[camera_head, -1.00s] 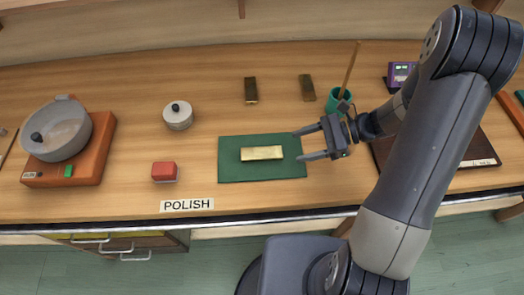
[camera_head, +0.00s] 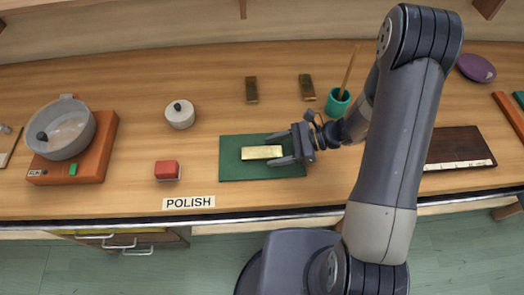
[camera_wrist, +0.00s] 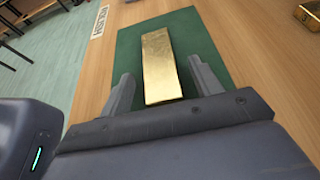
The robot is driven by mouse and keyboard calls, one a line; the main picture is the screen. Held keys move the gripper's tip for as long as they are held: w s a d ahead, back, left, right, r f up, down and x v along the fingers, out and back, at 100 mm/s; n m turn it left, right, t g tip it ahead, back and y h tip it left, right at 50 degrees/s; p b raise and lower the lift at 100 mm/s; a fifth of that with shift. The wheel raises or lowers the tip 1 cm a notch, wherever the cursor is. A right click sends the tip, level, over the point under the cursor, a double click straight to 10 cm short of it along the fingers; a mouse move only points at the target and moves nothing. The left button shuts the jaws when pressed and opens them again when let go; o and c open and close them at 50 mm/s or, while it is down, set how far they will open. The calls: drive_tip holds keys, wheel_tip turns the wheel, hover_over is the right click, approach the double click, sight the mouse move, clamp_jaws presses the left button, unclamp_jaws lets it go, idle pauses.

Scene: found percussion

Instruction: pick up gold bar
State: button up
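A shiny gold bar (camera_head: 261,152) lies flat on a green mat (camera_head: 232,168) near the middle of the bench. In the wrist view the gold bar (camera_wrist: 160,66) is just ahead of my gripper (camera_wrist: 160,88), lengthwise between the lines of its two fingers. My gripper (camera_head: 276,149) is open and comes in from the right. Its fingertips are near the bar's right end, one on each side of it. I see a gap on each side, so the fingers do not hold the bar.
Two darker bars (camera_head: 251,89) (camera_head: 306,86) lie behind the mat. A green cup (camera_head: 337,103) with a stick stands close to my forearm. A POLISH label (camera_head: 188,202) marks the front edge.

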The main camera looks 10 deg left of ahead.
clamp_jaws()
drive_tip(key=shift+r, duration=0.1)
idle(0.3)
drive_tip(key=shift+r, duration=0.1)
